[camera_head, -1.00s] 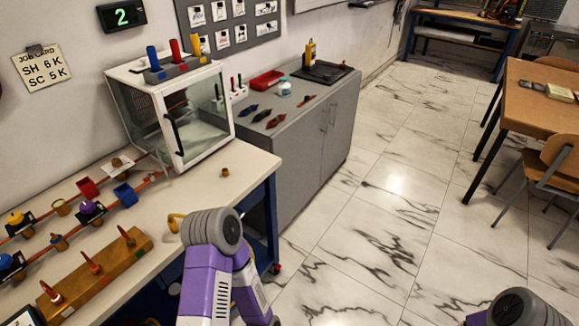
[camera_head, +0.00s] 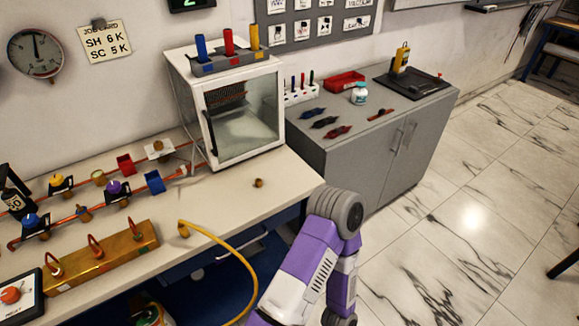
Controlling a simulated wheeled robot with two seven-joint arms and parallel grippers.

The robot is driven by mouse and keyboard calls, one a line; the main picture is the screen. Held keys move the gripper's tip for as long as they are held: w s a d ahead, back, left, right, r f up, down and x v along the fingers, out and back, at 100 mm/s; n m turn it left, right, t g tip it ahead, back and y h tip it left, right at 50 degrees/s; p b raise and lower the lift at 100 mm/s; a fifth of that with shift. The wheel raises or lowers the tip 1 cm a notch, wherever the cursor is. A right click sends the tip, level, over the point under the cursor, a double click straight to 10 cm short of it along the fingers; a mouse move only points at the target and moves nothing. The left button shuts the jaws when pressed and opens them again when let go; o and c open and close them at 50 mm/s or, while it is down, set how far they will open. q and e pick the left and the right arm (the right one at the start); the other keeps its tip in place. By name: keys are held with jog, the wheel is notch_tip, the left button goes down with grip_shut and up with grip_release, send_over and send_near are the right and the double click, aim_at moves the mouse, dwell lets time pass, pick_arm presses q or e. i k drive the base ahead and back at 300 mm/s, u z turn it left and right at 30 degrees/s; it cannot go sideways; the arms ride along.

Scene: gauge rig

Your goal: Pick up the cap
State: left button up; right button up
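A small brass piece (camera_head: 258,183), which looks like the cap, sits alone on the white bench (camera_head: 225,200) near its right end, in front of the glass-fronted box. Another small brass part (camera_head: 158,146) sits farther back by the wall, and I cannot tell whether it is also a cap. Neither of my grippers shows in the view.
The white glass-fronted box (camera_head: 200,118) stands at the bench back. A yellow hose (camera_head: 235,255) hangs off the front edge. A grey cabinet (camera_head: 375,165) adjoins on the right. Bench around the brass piece is clear.

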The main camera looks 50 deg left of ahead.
aim_at(258, 181)
jog(key=i, duration=0.5)
jog(key=u, duration=2.75)
